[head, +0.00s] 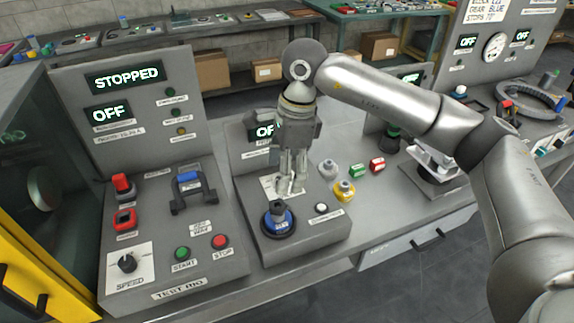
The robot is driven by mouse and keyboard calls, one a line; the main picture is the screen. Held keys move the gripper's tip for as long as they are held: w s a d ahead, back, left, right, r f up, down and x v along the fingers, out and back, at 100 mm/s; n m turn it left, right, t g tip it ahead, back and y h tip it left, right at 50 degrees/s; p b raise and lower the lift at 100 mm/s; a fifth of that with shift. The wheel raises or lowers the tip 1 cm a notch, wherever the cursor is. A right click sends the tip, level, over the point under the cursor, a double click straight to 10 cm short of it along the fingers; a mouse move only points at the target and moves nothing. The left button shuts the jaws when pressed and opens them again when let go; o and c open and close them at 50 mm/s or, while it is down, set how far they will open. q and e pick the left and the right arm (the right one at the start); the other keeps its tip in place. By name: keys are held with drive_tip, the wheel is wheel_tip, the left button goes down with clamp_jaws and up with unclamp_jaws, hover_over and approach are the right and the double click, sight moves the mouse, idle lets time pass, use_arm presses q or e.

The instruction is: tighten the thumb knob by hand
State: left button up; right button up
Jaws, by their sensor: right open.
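My right gripper (290,188) points straight down over the middle console and is open, with nothing seen between its fingers. Just below and in front of its fingertips is a round knob (278,221) with a blue top and a black base. It looks like the thumb knob, though I cannot read its label. The fingertips appear above and behind it, and I cannot tell whether they touch anything. Part of a pale label plate (268,186) shows behind the fingers. My left gripper is not in view.
A white button (321,209) sits right of the knob. A yellow knob (344,191) and a grey knob (329,168) stand farther right. The test rig panel (170,240) on the left carries a blue handle (188,180) and red and green buttons. Its displays read STOPPED and OFF.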

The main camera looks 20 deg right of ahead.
sight(277, 206)
drive_tip(key=f, duration=0.3)
drive_tip(key=a+f+p, duration=0.1)
drive_tip(key=f, duration=0.2)
drive_tip(key=f+p, duration=0.1)
drive_tip(key=f, duration=0.2)
drive_tip(key=shift+w+a+f, duration=0.1)
drive_tip(key=shift+a+f, duration=0.2)
drive_tip(key=shift+f, duration=0.05)
drive_tip(key=shift+c, duration=0.5)
drive_tip(key=c, duration=1)
drive_tip(key=o, duration=0.3)
drive_tip(key=shift+c, duration=1.1)
drive_tip(key=m+b, duration=0.1)
drive_tip(key=m, duration=0.2)
drive_tip(key=shift+m+t, duration=0.3)
drive_tip(key=shift+m+b, duration=0.4)
drive_tip(key=shift+m, duration=0.7)
drive_tip(key=shift+r, duration=0.1)
